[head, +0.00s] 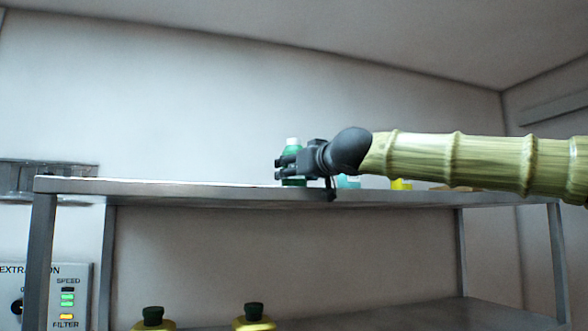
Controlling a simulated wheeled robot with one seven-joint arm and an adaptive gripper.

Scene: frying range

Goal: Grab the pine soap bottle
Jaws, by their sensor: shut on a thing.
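A green bottle with a white cap (293,146) stands upright on the upper metal shelf, in the middle of the head view. I take it for the pine soap bottle; no label is readable. My gripper (284,168) reaches in from the right and is shut on the bottle's body. The fingers and the dark wrist cover part of it. The bottle's base is at the shelf's surface, and I cannot tell whether it touches.
The metal shelf (200,190) is bare left of the bottle. Right of it, partly behind my arm, are a light teal item (348,182) and a yellow item (401,184). Two yellow bottles with dark caps (153,322) (254,322) stand below. An extraction panel (45,295) is at left.

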